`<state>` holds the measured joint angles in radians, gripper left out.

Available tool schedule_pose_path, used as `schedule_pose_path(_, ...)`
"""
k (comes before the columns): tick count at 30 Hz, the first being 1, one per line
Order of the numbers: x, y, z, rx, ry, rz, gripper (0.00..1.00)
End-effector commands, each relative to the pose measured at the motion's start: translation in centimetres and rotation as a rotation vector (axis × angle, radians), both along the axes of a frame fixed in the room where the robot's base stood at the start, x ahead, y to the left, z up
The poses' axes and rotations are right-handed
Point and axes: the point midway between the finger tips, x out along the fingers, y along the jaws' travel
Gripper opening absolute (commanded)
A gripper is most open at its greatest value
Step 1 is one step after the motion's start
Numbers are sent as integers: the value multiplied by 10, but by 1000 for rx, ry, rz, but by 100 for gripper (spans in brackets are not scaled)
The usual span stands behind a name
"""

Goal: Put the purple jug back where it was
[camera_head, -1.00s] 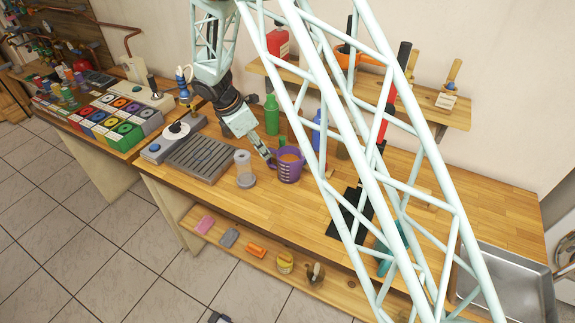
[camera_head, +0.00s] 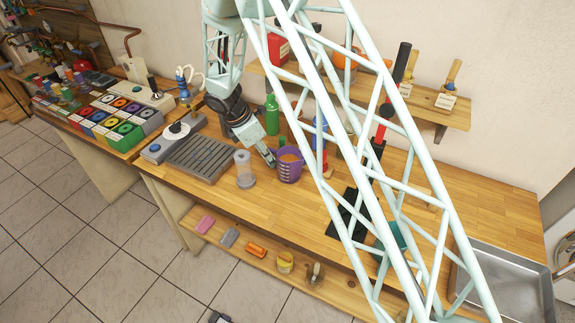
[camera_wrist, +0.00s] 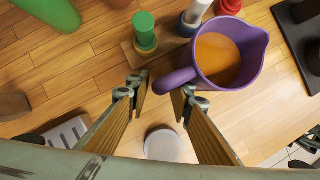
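The purple jug (camera_head: 290,167) stands upright on the wooden workbench (camera_head: 450,192), with orange-brown contents. In the wrist view the jug (camera_wrist: 261,66) is at upper right, its handle pointing toward my fingers. My gripper (camera_wrist: 160,92) is open, pointing down. The end of the handle lies at the gap between the fingertips, closest to the right finger; I cannot tell whether they touch. In the head view my gripper (camera_head: 270,160) is just left of the jug, on the handle side.
A green bottle (camera_head: 272,115) and other bottles stand behind.

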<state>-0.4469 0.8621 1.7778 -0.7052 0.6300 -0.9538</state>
Motion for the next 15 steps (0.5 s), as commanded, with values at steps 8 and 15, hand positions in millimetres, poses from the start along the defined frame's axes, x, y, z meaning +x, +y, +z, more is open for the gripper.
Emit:
schedule_pose_path(8, 0, 0, 0, 0, 0, 0, 20)
schedule_pose_path(15, 0, 0, 0, 0, 0, 0, 18)
